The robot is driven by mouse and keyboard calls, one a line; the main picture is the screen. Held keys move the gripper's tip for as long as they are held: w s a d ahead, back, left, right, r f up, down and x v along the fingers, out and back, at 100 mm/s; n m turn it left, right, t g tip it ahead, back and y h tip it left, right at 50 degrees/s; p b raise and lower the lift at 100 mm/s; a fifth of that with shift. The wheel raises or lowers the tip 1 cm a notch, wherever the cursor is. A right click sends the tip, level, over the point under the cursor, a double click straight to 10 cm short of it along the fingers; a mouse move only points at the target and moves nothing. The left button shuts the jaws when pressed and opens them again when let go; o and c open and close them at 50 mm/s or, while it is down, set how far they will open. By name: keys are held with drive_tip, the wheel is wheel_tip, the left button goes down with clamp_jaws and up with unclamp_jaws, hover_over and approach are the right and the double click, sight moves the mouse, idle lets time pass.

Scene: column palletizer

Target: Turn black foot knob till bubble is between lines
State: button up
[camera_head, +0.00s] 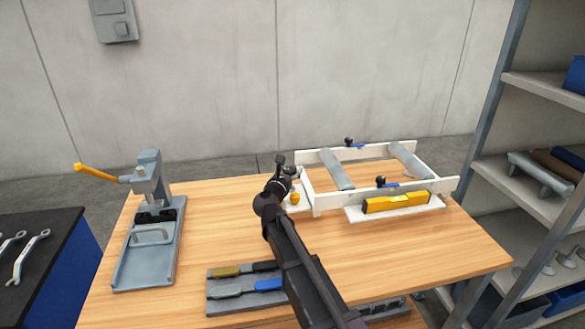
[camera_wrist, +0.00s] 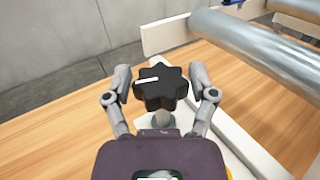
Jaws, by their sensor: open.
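The black foot knob (camera_wrist: 161,88) is lobed, with a white mark on its top. In the wrist view it sits between the two fingers of my gripper (camera_wrist: 163,92), which is open with a finger on each side. Gaps show between the fingers and the knob. In the head view my gripper (camera_head: 284,165) is at the left end of the white roller frame (camera_head: 317,190), and the knob there is hard to make out. A yellow spirit level (camera_head: 396,203) lies along the frame's front; its bubble is too small to read.
Two grey rollers (camera_head: 337,170) span the frame. A press with an orange lever (camera_head: 150,215) stands at the table's left. A grey tray with coloured-handled tools (camera_head: 222,306) lies near the front. Shelving (camera_head: 540,85) stands at the right. The wooden table (camera_head: 420,255) is clear at front right.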

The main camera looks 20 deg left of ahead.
drive_tip(key=shift+w, duration=0.95)
drive_tip(key=c, duration=0.8)
drive_tip(key=shift+n+y, duration=0.3)
drive_tip(key=shift+y, duration=0.2)
drive_tip(key=shift+c, duration=0.2)
drive_tip(key=shift+a+n+y, duration=0.2)
drive_tip(key=shift+n+y, duration=0.8)
drive_tip(key=shift+y, duration=0.5)
drive_tip(key=shift+s+n+g+y, duration=0.1)
drive_tip(key=shift+n+g+y, duration=0.3)
drive_tip(key=shift+y, duration=0.2)
drive_tip(key=o, duration=0.8)
